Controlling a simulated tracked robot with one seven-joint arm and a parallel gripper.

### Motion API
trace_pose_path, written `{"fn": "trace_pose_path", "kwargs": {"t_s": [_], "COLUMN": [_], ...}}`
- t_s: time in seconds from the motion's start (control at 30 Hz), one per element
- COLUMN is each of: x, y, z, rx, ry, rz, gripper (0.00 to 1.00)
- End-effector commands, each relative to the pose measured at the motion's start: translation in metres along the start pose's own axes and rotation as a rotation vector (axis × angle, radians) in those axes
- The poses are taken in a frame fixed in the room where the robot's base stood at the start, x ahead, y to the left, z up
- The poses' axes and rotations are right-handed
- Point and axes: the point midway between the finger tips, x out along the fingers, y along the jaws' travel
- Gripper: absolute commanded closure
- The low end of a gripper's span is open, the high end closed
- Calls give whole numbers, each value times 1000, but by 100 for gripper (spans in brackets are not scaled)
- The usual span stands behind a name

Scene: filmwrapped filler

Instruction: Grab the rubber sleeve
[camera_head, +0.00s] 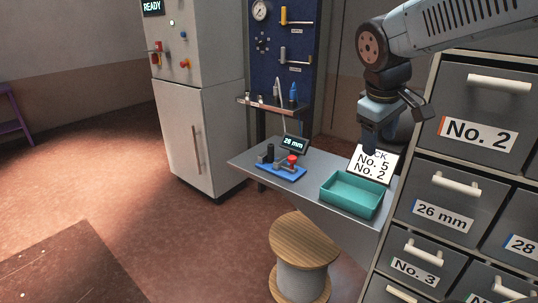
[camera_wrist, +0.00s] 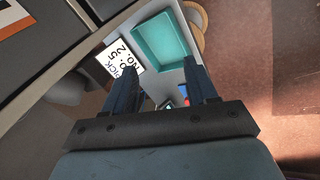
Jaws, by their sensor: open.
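I cannot pick out a rubber sleeve for certain. A small black upright cylinder (camera_head: 269,153) stands on a blue fixture (camera_head: 281,172) on the grey table, beside a red knob (camera_head: 292,159); whether it is the sleeve I cannot tell. My gripper (camera_head: 370,145) hangs above the table's right side, near the sign and behind the teal tray. In the wrist view my gripper (camera_wrist: 160,68) is open, with nothing between its fingers. The teal tray (camera_head: 350,207) looks empty; it also shows in the wrist view (camera_wrist: 160,42).
The sign (camera_head: 374,164) reads No. 5 and No. 2. A drawer cabinet (camera_head: 455,140) with labelled drawers stands close on the right. A wooden-topped spool stool (camera_head: 303,240) stands before the table (camera_head: 245,158). A grey machine cabinet (camera_head: 205,130) stands behind left. The left floor is mostly open.

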Motion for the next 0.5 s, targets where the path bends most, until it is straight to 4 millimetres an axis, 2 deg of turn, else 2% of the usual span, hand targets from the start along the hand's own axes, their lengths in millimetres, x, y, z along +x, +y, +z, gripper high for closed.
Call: {"fn": "trace_pose_path", "kwargs": {"t_s": [0.03, 0.23, 0.5], "x": [4, 16, 36], "y": [1, 5, 1], "z": [-12, -55, -118], "rx": [-56, -266, -549], "ry": [-22, -104, -213], "rz": [11, 67, 151], "gripper": [43, 43, 43]}}
